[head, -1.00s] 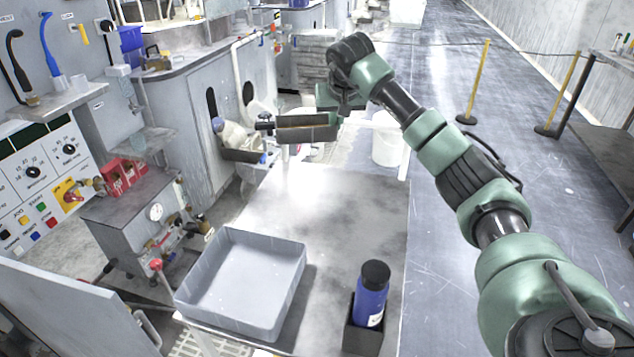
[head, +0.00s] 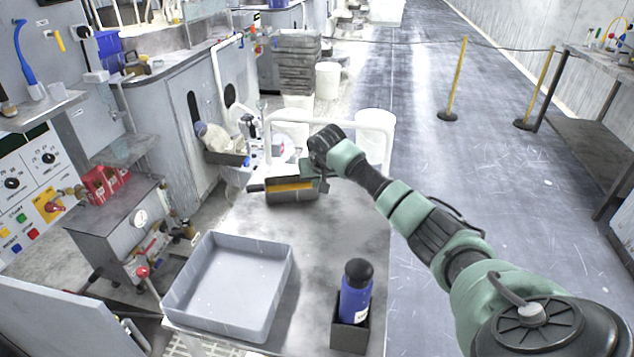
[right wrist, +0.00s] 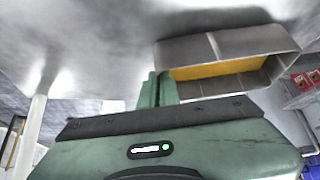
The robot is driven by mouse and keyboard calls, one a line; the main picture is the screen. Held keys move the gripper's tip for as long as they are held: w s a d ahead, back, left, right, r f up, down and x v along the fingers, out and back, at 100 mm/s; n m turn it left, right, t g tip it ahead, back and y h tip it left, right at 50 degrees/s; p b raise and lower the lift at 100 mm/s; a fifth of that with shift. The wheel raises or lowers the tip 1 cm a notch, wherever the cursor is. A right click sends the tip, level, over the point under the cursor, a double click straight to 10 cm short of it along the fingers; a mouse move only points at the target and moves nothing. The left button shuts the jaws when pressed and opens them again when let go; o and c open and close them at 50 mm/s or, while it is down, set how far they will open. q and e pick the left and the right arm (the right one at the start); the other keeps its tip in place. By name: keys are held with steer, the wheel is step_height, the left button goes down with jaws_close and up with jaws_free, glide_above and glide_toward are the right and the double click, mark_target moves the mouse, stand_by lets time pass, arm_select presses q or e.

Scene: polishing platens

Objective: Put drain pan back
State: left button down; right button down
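The tray also shows in the right wrist view (right wrist: 240,38), beside the right gripper fingers (right wrist: 157,90). It is at or just above the tabletop; contact is unclear. A larger, empty, shallow grey pan (head: 232,325) sits at the table's near left. The frames do not show which one is called the drain pan. My left gripper is not in view.
A blue bottle (head: 355,299) stands in a dark holder at the table's near right. A white pipe rail (head: 330,122) and a white bucket (head: 374,121) are beyond the far end. A small machine with a gauge (head: 140,218) stands left. The table's middle is clear.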

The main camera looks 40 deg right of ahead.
steer(key=shift+f, duration=0.3)
steer(key=c, duration=2.1)
jaws_free()
steer(key=shift+f, duration=0.15)
steer(key=o, duration=0.4)
